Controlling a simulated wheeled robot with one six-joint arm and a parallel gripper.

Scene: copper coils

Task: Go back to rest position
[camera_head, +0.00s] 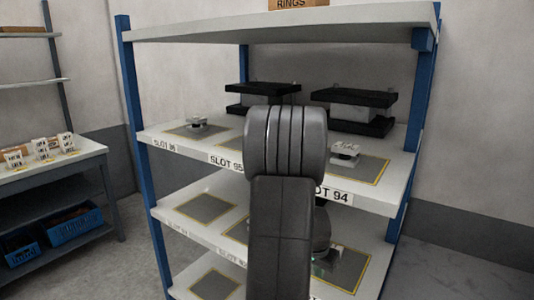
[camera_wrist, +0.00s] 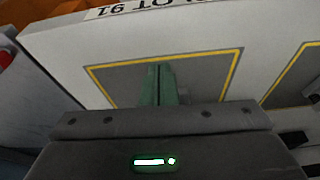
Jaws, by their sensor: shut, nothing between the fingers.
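My gripper (camera_wrist: 159,84) shows in the wrist view as two green fingers pressed together with nothing between them. Below them is a grey slot square (camera_wrist: 205,75) with a yellow border, on a white shelf board (camera_wrist: 60,50). An upside-down label (camera_wrist: 150,7), seeming to end in 91, is cut off at the top. In the head view my arm reaches toward the blue-posted rack and covers its middle. The fingers are not clear there.
The rack's upper board (camera_head: 190,148) carries slots 96, 95 and 94. Black-plated blocks (camera_head: 355,110) stand behind. A side bench (camera_head: 60,175) is at left. Floor shows at right (camera_head: 450,265).

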